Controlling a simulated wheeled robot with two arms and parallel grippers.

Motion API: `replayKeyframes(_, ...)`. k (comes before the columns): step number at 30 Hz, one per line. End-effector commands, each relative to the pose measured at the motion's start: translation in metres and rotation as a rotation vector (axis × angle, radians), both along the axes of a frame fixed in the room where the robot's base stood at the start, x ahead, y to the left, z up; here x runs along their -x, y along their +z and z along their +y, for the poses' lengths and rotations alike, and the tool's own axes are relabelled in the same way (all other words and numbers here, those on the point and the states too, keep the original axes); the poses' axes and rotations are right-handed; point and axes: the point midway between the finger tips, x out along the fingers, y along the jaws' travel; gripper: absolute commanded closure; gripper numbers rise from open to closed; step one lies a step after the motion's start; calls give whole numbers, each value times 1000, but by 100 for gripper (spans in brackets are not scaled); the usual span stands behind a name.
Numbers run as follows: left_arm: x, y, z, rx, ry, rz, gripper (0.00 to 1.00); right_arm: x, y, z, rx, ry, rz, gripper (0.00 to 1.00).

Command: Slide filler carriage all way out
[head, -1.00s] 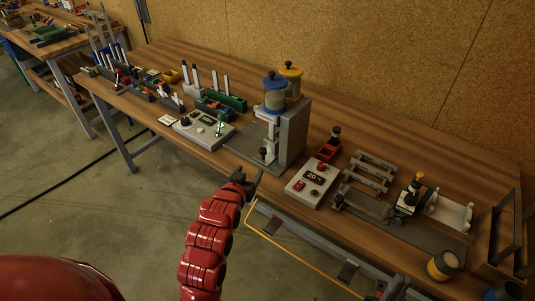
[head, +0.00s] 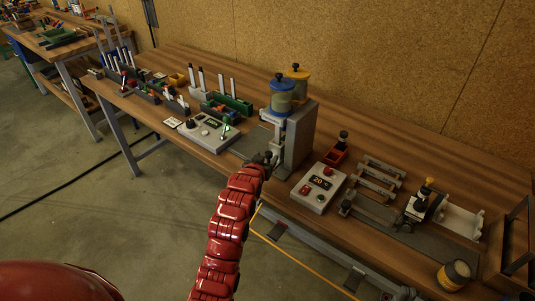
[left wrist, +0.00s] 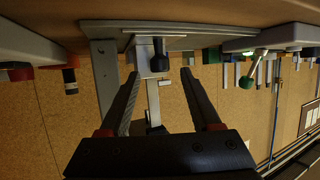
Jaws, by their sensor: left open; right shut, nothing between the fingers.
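The filler (head: 294,137) stands on the bench with a grey column and two hoppers, one blue and one yellow. My left gripper (head: 262,160) is at the front of the filler and hides much of the carriage in the head view. My right gripper (head: 403,292) is shut at the bottom edge, partly cut off.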

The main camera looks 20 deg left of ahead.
Motion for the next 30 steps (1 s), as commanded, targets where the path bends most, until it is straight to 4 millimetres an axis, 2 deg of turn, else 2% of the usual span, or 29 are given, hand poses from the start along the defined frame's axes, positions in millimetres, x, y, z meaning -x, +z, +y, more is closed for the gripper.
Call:
replayKeyframes(3, -13, -5, 0, 0, -1, 2, 36, 0, 5, 0, 0, 0, 0, 100)
replayKeyframes(9, -26, -11, 1, -1, 0, 0, 36, 0, 7, 0, 0, 0, 0, 100)
replayKeyframes(20, -29, -13, 1, 0, 0, -1, 36, 0, 7, 0, 0, 0, 0, 100)
replayKeyframes(30, -29, -13, 1, 0, 0, 1, 95, 0, 7, 0, 0, 0, 0, 100)
